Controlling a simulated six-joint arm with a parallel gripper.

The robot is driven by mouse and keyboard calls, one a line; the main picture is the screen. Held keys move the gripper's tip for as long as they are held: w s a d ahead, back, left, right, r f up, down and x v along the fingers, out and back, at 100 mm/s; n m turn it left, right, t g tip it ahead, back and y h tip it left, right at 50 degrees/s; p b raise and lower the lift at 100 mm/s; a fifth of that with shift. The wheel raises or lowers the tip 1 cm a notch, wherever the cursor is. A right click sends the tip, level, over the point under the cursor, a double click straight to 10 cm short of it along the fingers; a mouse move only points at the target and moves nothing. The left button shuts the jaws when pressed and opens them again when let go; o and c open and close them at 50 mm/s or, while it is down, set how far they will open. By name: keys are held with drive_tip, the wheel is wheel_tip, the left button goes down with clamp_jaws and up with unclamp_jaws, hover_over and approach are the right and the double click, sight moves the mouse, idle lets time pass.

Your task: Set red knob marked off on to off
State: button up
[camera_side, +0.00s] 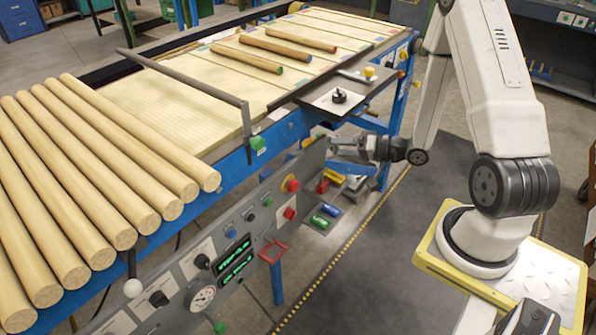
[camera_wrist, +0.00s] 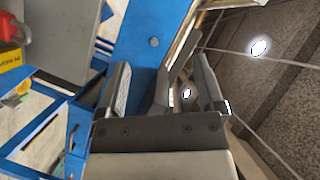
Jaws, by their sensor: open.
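On the grey control panel (camera_side: 232,240) in the side view, a red knob (camera_side: 289,213) sits on a pale plate, below a red button on a yellow ring (camera_side: 291,185). The markings are too small to read, so I cannot tell how the knob is set. My gripper (camera_side: 333,148) is open near the panel's far right end, above and to the right of the knob and apart from it. In the wrist view my gripper (camera_wrist: 165,85) shows empty, its fingers spread before a blue beam. A red part (camera_wrist: 11,30) shows at the top left edge; I cannot tell which it is.
Several turned rods (camera_side: 95,170) lie on the line at left. A grey rail (camera_side: 190,78) crosses above the bed. A red square handle (camera_side: 272,252) juts from the panel. Blue legs and coloured items (camera_side: 323,217) stand below. The dark floor mat (camera_side: 390,240) is clear.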

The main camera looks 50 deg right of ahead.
approach(295, 213)
drive_tip(key=s+d+f, duration=0.1)
drive_tip(key=s+f, duration=0.2)
drive_tip(key=shift+d+r, duration=0.1)
drive_tip(key=shift+d, duration=0.05)
drive_tip(key=shift+w, duration=0.15)
drive_tip(key=shift+w+a+r+x, duration=0.1)
drive_tip(key=shift+r+x, duration=0.35)
drive_tip(key=shift+x, duration=1.65)
drive_tip(key=shift+w+a+r+x, duration=0.1)
drive_tip(key=shift+r+x, duration=0.3)
drive_tip(key=shift+x, duration=1.7)
drive_tip(key=shift+a+r+x, duration=0.1)
drive_tip(key=shift+r+x, duration=0.35)
drive_tip(key=shift+x, duration=1.65)
drive_tip(key=shift+f, duration=0.1)
clamp_jaws()
